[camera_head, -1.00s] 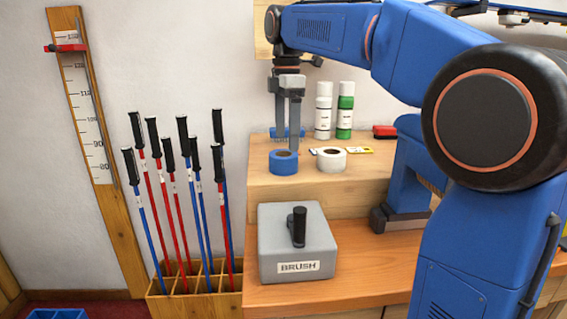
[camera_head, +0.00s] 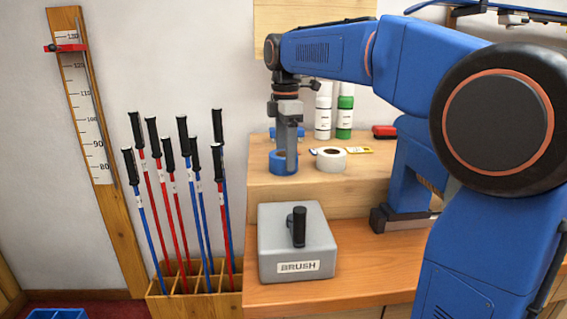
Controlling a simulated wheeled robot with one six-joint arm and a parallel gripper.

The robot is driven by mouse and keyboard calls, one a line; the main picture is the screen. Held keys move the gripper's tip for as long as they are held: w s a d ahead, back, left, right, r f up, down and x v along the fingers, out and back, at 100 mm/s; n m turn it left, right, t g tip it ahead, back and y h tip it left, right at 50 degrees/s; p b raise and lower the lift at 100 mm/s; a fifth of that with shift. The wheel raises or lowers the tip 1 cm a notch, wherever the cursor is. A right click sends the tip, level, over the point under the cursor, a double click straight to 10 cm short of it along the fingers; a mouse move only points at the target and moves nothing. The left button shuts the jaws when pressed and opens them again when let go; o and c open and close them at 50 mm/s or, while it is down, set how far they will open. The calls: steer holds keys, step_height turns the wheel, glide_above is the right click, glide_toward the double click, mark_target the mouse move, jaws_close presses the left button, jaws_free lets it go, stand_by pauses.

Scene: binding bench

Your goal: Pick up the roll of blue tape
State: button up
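The roll of blue tape (camera_head: 276,166) lies on the raised wooden shelf of the bench, near its left front edge. My gripper (camera_head: 287,160) points straight down, with its fingers at the roll. The fingers partly cover the roll and overlap each other from this angle. The gap between them is hidden, so I cannot tell whether they are closed on the tape or stand around it. The roll appears to rest on the shelf.
A roll of white tape (camera_head: 329,160) lies close to the right of the blue roll. A white bottle (camera_head: 323,112), a green-and-white bottle (camera_head: 345,112) and a red item (camera_head: 384,131) stand behind. A grey BRUSH box (camera_head: 297,243) sits in front, lower down.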

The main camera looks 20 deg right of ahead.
steer(key=c, duration=0.3)
step_height(320, 180, up, 10)
stand_by(0.6)
stand_by(0.4)
